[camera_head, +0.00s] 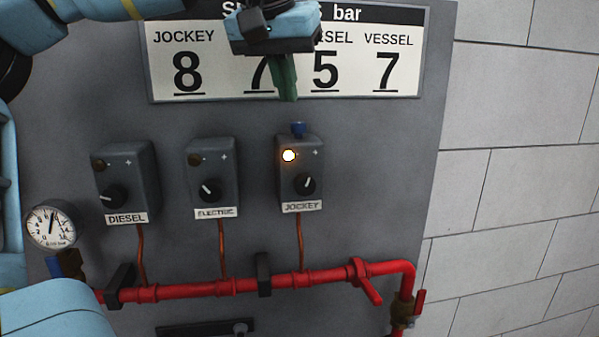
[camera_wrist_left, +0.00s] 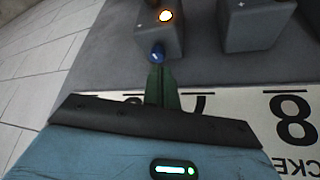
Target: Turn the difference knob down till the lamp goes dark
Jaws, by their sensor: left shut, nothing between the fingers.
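The JOCKEY box (camera_head: 288,182) is the rightmost of three grey switch boxes. Its lamp (camera_head: 288,155) glows yellow-orange, and the glow also shows in the left wrist view (camera_wrist_left: 166,15). A blue knob (camera_head: 298,129) stands on its top face and also shows in the left wrist view (camera_wrist_left: 157,55). A black dial (camera_head: 308,183) is on its front. My left gripper (camera_head: 287,97) points down above the blue knob, its green fingers shut and empty. In the left wrist view the fingertips (camera_wrist_left: 158,70) appear close to the knob; contact cannot be told. My right gripper is not in view.
The DIESEL box (camera_head: 127,180) and ELECTRIC box (camera_head: 212,175) have dark lamps. The sign (camera_head: 405,75) is behind my left gripper. A red pipe (camera_head: 200,288) with a red lever (camera_head: 368,283) runs below. A gauge (camera_head: 51,226) is at left.

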